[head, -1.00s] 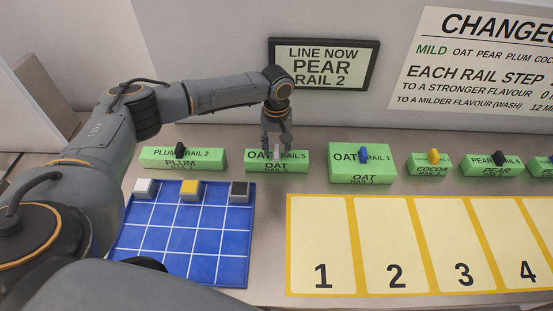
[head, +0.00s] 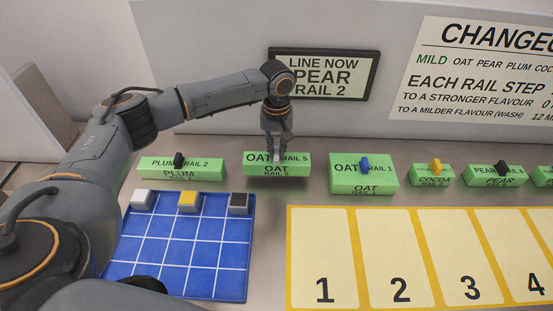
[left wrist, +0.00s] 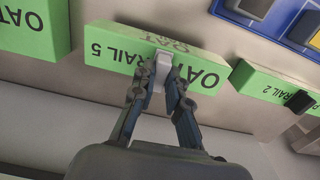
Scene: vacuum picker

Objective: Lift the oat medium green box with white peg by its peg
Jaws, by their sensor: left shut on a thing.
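The oat medium green box (head: 262,169) with the "OAT RAIL 5" label is in the row of green boxes at the back of the table. It also shows in the left wrist view (left wrist: 108,45), with its white peg (left wrist: 162,69) on top. My left gripper (head: 277,152) comes down from above and is shut on the white peg. In the left wrist view my fingertips (left wrist: 161,83) are on either side of the peg. The box looks level, and a shadow below it suggests it is slightly above the table. My right gripper is not in view.
A plum box (head: 205,170) stands to the left, and a larger oat box with a blue peg (head: 380,184) to the right. Cocoa (head: 430,177) and pear (head: 484,177) boxes follow. A blue grid board (head: 190,248) and numbered yellow-edged slots (head: 398,209) lie in front.

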